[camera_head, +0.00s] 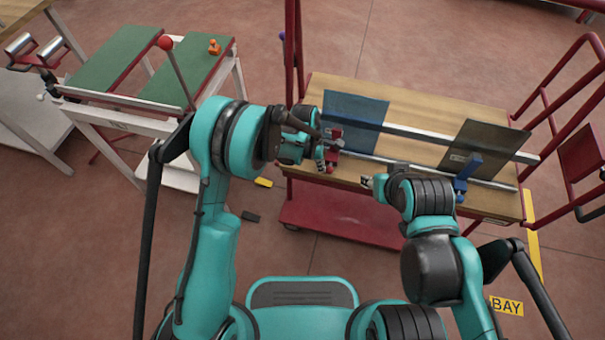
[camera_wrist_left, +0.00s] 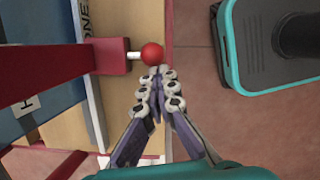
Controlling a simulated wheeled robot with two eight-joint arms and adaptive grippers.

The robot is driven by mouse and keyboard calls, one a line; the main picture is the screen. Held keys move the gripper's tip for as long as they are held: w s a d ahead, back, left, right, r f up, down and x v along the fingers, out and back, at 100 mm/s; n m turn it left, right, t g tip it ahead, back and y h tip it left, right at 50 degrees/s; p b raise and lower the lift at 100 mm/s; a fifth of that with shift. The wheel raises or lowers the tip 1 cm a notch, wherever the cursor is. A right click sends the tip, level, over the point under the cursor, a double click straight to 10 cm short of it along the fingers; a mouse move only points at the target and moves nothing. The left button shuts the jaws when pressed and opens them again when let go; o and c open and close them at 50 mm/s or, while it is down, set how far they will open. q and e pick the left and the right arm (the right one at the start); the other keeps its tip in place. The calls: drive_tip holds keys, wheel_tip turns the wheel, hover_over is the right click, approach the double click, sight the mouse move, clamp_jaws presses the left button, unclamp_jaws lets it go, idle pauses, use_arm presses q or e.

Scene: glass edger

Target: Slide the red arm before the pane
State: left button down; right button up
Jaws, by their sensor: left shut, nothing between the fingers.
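The red arm (camera_head: 333,141) stands on the rail of the wooden-topped cart, by the lower left part of the blue pane (camera_head: 358,115). In the left wrist view the red arm (camera_wrist_left: 50,78) ends in a red block with a short white stem and a red ball knob (camera_wrist_left: 152,54). My left gripper (camera_head: 321,163) is at the near side of the red arm. In the left wrist view its shut fingertips (camera_wrist_left: 157,74) are right beside the ball; I cannot tell if they touch it. Nothing is between them. My right gripper (camera_head: 368,183) is near the cart's front edge, mostly hidden by its arm.
A blue arm (camera_head: 467,172) stands before a dark pane (camera_head: 484,146) farther right on the cart. Pale rails (camera_head: 420,138) run along the wooden top (camera_head: 420,95). Red cart frames stand at both ends. A green-topped table (camera_head: 104,62) with a red-knobbed lever is at left.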

use_arm(q)
drive_tip(key=d, duration=0.3)
drive_tip(key=s+d, duration=0.1)
drive_tip(key=shift+d+f, duration=0.1)
drive_tip(key=shift+d, duration=0.3)
drive_tip(key=shift+a, duration=0.1)
drive_tip(key=shift+w+a, duration=0.15)
drive_tip(key=shift+a, duration=0.1)
drive_tip(key=a, duration=0.3)
drive_tip(key=shift+w+r, duration=0.15)
drive_tip(key=shift+r, duration=0.15)
drive_tip(key=p+v, duration=0.4)
drive_tip(key=v, duration=0.6)
drive_tip(key=shift+a+r, duration=0.1)
drive_tip(key=shift+a, duration=0.1)
